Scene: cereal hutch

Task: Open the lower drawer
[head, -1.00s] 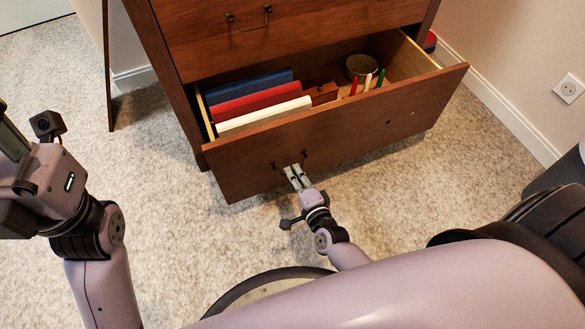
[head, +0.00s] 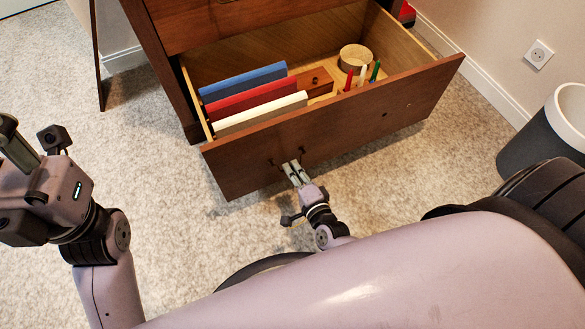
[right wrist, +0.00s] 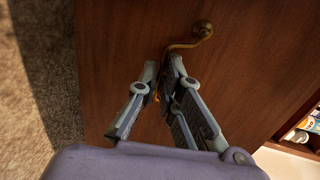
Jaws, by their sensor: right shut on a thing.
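The lower drawer (head: 350,128) of the brown wooden hutch stands well out from the cabinet in the head view. Its handle (right wrist: 182,46) is a thin brass bail on the dark front in the right wrist view. My right gripper (head: 295,170) is at the left part of the drawer front. It is shut on the handle, and its fingertips (right wrist: 163,70) hide part of the bar. My left gripper (head: 15,150) is at the left edge of the head view, away from the hutch. Its fingertips are partly cut off, so its opening is unclear.
In the drawer are blue, red and white books or folders (head: 245,88), a small wooden box (head: 316,82), a round tin (head: 355,58) and some pens. A grey bin (head: 540,140) stands at the right. Carpet is clear at the left.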

